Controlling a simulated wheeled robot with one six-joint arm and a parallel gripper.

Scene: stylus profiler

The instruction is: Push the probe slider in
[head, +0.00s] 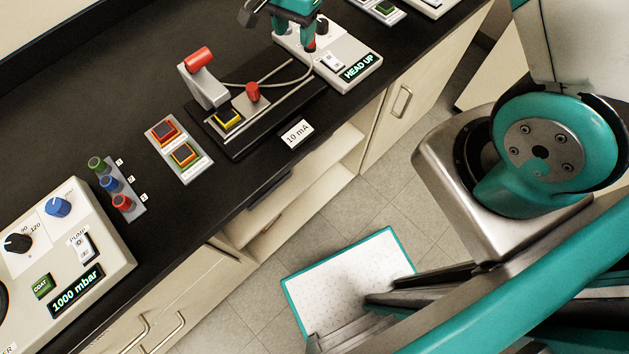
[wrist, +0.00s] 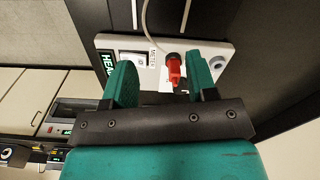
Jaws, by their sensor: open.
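My gripper (head: 292,30) is open above the light-coloured box reading HEAD UP (head: 347,75) at the top of the head view. In the wrist view my gripper (wrist: 162,78) has its two teal fingers apart, with a red plug (wrist: 174,70) on the box showing between them. I cannot tell how far above the plug the fingertips are. A red knob (head: 253,92) stands on the railed black base (head: 285,105), left of the box; it looks like the probe slider, but no label confirms this. A pale cable (head: 300,80) runs between the base and the box.
A two-button panel (head: 178,150), several coloured knobs (head: 112,185) and a 1000 mbar console (head: 60,255) lie farther left.

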